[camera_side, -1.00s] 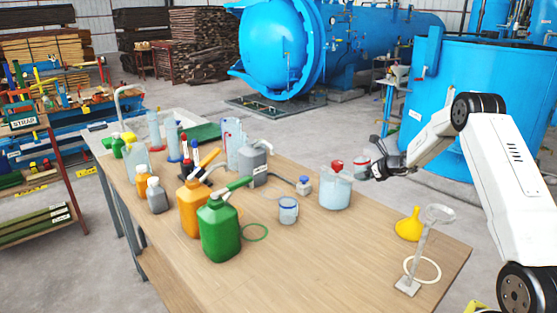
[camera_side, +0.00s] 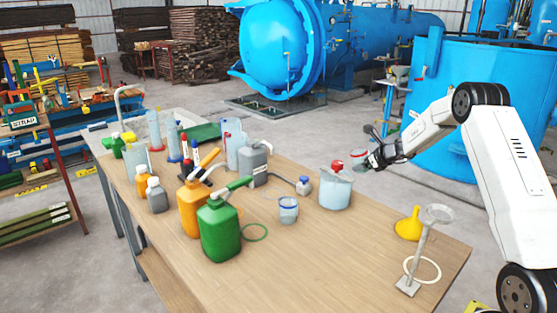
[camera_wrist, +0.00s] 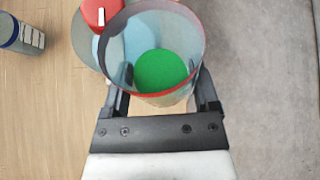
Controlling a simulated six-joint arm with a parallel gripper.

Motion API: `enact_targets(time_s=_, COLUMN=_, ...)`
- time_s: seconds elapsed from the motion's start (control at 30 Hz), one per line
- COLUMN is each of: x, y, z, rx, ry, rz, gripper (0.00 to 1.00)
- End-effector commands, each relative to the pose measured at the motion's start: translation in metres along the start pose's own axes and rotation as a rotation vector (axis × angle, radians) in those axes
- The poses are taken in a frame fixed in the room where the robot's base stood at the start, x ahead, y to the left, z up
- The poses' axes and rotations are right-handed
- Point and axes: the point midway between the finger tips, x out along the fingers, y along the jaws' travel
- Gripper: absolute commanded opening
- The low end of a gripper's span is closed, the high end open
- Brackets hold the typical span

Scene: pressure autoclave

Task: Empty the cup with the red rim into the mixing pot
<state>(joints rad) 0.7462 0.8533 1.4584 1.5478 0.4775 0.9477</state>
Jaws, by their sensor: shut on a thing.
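My gripper (camera_side: 371,160) is shut on the cup with the red rim (camera_side: 358,158). The clear cup (camera_wrist: 152,97) fills the middle of the wrist view, with green contents (camera_wrist: 163,71) at its bottom. In the side view it looks tilted towards the left. The mixing pot (camera_side: 335,192) is a translucent vessel with pale blue contents, standing on the table just below and left of the cup. A red object (camera_side: 337,166) shows at its rim. In the wrist view the cup covers most of the pot, and the red object (camera_wrist: 101,12) shows beyond it.
A blue-rimmed cup (camera_side: 288,209) stands left of the pot, and a small blue-capped bottle (camera_side: 304,186) stands behind it. A yellow funnel (camera_side: 409,226) and a metal stand (camera_side: 421,250) are at the right. Green (camera_side: 220,232) and orange jugs are further left. The front table is clear.

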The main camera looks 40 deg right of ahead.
Motion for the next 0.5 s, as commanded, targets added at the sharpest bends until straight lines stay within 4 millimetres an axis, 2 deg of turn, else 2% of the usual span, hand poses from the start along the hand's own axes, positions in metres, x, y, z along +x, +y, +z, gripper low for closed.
enact_targets(time_s=0.5, x=-0.008, y=-0.001, z=0.015, rx=-0.059, ry=0.082, rz=-0.024, gripper=0.1)
